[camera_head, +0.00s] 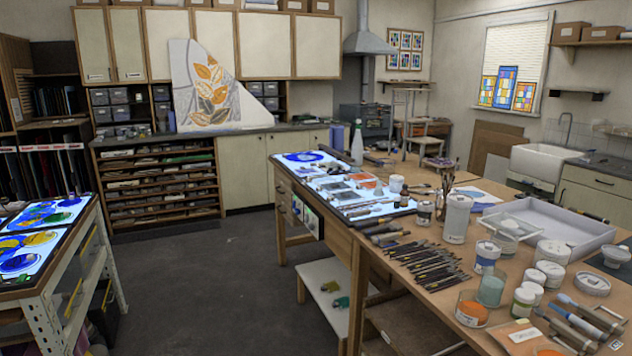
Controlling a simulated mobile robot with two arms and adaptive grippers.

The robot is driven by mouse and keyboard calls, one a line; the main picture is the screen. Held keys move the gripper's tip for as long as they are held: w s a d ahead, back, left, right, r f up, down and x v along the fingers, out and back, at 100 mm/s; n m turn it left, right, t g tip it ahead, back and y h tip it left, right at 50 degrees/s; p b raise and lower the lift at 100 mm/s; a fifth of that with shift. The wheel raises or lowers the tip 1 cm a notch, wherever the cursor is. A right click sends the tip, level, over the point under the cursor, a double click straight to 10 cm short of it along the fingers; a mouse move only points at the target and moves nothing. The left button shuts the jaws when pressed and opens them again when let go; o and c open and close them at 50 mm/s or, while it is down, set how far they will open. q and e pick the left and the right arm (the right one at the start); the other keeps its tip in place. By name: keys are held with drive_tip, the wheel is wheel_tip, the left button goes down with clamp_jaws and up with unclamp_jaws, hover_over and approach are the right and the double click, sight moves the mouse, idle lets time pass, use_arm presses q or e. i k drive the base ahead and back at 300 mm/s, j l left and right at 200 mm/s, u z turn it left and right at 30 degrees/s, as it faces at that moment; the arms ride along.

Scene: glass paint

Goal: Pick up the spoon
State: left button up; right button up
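I cannot make out a spoon for certain in the head view. The wooden worktable (337,230) on the right carries many small tools and jars. A row of thin dark-tipped tools (428,262) lies across its middle, too small to tell apart. Several thicker handled tools (580,322) lie at the lower right corner; their exact kinds are unclear. Neither of my grippers shows in this view.
Jars and white tubs (549,262) crowd the table's right part, with a tall white container (457,219) and a shallow white tray (600,238) behind. A lit table (62,255) stands at the left. The grey floor (215,290) between is clear.

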sight(570, 334)
drive_tip(key=z, duration=1.35)
drive_tip(key=k+l+u, duration=0.1)
drive_tip(key=l, duration=0.2)
drive_tip(key=k, duration=0.05)
